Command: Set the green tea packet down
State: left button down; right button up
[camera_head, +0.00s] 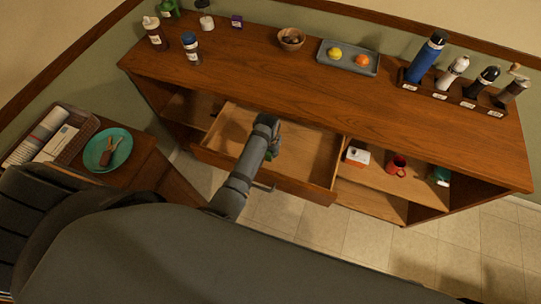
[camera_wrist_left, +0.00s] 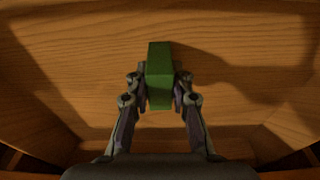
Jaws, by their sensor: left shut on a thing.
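The green tea packet (camera_wrist_left: 159,65) is a small green box held upright between the fingers of my left gripper (camera_wrist_left: 160,92) in the left wrist view. The gripper is shut on it. Wooden boards of the open drawer (camera_wrist_left: 75,60) lie behind the packet. I cannot tell whether the packet touches the drawer floor. My right gripper is not in view.
A wooden counter (camera_head: 240,75) stands above the drawer. A shelf to the right holds a white box (camera_head: 357,156), a red mug (camera_head: 396,165) and a green item (camera_head: 441,176). The drawer's right part looks empty. A side table with a teal plate (camera_head: 94,146) stands at left.

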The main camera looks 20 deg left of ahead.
aim_at(269, 154)
pick_arm(q)
jog(key=shift+w, duration=0.1)
jog(key=shift+f, duration=0.15)
jog(key=c, duration=1.2)
grip_release()
jog(key=shift+r+p, duration=0.2)
jog(key=shift+p, duration=0.1)
jog(key=r+p, duration=0.4)
jog(key=s+r+p, duration=0.1)
jog(key=r+p, duration=0.3)
jog(key=p, duration=0.1)
jog(key=s+r+p, duration=0.1)
jog(key=r+p, duration=0.2)
jog(key=p, duration=0.2)
jog(key=shift+r, duration=0.4)
